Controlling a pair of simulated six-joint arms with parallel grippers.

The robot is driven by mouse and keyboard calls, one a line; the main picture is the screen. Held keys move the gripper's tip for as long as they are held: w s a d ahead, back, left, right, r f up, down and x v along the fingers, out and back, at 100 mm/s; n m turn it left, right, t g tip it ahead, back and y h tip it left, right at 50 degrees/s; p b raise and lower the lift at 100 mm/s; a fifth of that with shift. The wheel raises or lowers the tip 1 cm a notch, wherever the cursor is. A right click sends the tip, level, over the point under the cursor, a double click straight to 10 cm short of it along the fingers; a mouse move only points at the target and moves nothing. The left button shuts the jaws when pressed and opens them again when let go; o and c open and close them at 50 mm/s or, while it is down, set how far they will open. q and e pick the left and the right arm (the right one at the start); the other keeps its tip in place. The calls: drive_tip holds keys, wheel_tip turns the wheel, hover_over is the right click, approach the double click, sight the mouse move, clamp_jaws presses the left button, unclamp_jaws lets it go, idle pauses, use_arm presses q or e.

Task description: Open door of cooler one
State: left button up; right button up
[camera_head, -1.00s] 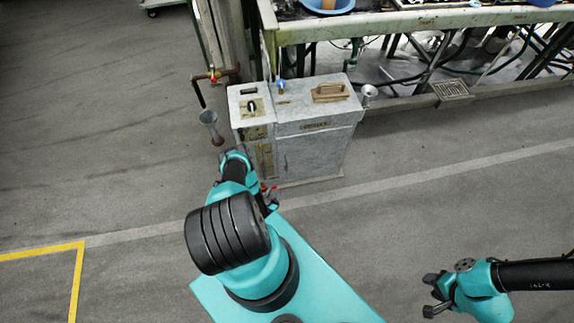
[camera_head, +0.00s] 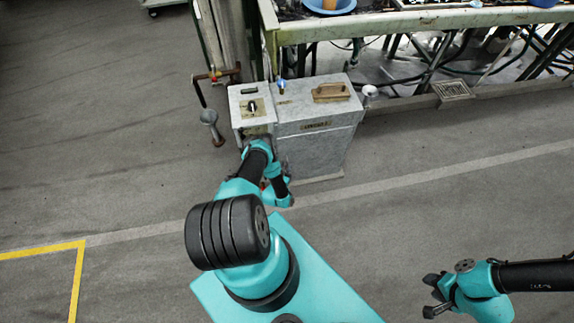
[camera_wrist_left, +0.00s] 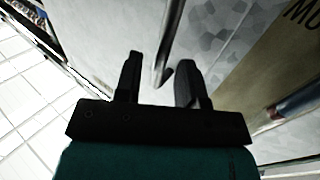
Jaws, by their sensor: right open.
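The cooler (camera_head: 318,152), a grey metal box with a lid, stands on the floor at upper middle in the head view. My left arm reaches its front and hides part of it; my left gripper is not clearly seen there. In the left wrist view my left gripper (camera_wrist_left: 160,63) is open, its two dark fingers apart. A thin metal bar handle (camera_wrist_left: 172,45) on a grey speckled panel (camera_wrist_left: 210,40) shows between the fingers in the picture; I cannot tell whether they touch it. My right gripper (camera_head: 432,295) is open and empty at lower right, away from the cooler.
A long green bench (camera_head: 430,20) is behind. Floor in front is clear.

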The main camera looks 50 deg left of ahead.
use_arm(q)
drive_tip(key=shift+x, duration=0.95)
clamp_jaws()
